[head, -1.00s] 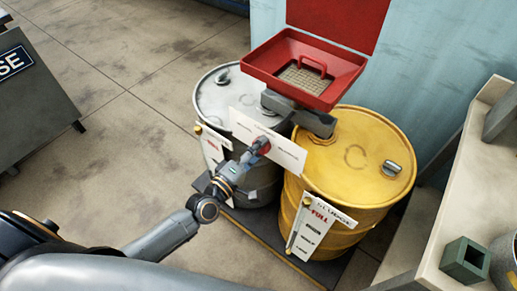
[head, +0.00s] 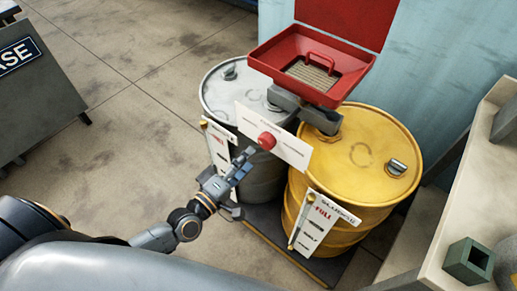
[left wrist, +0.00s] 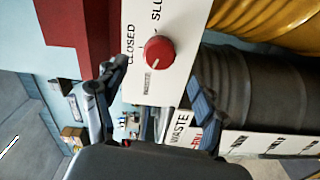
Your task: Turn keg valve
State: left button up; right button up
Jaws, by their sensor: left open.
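The red round valve knob (head: 267,140) sits on a white label plate (head: 290,148) below the red funnel, in front of the two drums. In the left wrist view the knob (left wrist: 159,50) shows between and beyond my fingers. The plate there reads "CLOSED", part of "SLU…" and a third, unclear word. A small pale mark shows on the knob, but I cannot tell its setting surely. My left gripper (head: 238,180) is open and empty, below and left of the knob, apart from it. Its two spread fingers also show in the left wrist view (left wrist: 155,88).
A grey drum (head: 235,92) and a yellow drum (head: 375,150) stand on a dark pallet (head: 300,262), with level gauges in front. A red funnel tray (head: 345,90) sits above them. A shelf with a green square holder (head: 467,262) is at right. Open floor lies left.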

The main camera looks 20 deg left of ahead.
pick_arm(q)
jog(key=shift+v, duration=2.4)
jog(key=s+a+f+m+g+y+p, duration=0.1)
jog(key=s+a+f+m+g, duration=0.15)
jog(key=f, duration=0.75)
jog(key=s+a+f+m+g+y+p, duration=0.1)
jog(key=s+a+f+m+g+y, duration=0.2)
jog(key=f, duration=0.7)
jog(key=s+a+f+m+g+p, duration=0.1)
jog(key=s+f+m+g, duration=0.25)
jog(key=f, duration=0.75)
jog(key=s+d+f+m+g+y, duration=0.1)
jog(key=s+f+m+g, duration=0.2)
jog(key=s+f, duration=0.3)
jog(key=s+d+f+m+g+y+p, duration=0.1)
jog(key=s+f+m+g, duration=0.2)
jog(key=s, duration=1.3)
notch_tip(320, 180, down, 3)
jog(key=shift+s+f+g, duration=0.1)
jog(key=shift+s+g, duration=0.25)
jog(key=shift+g, duration=0.15)
pick_arm(e)
notch_tip(320, 180, up, 4)
jog(key=shift+o, duration=0.2)
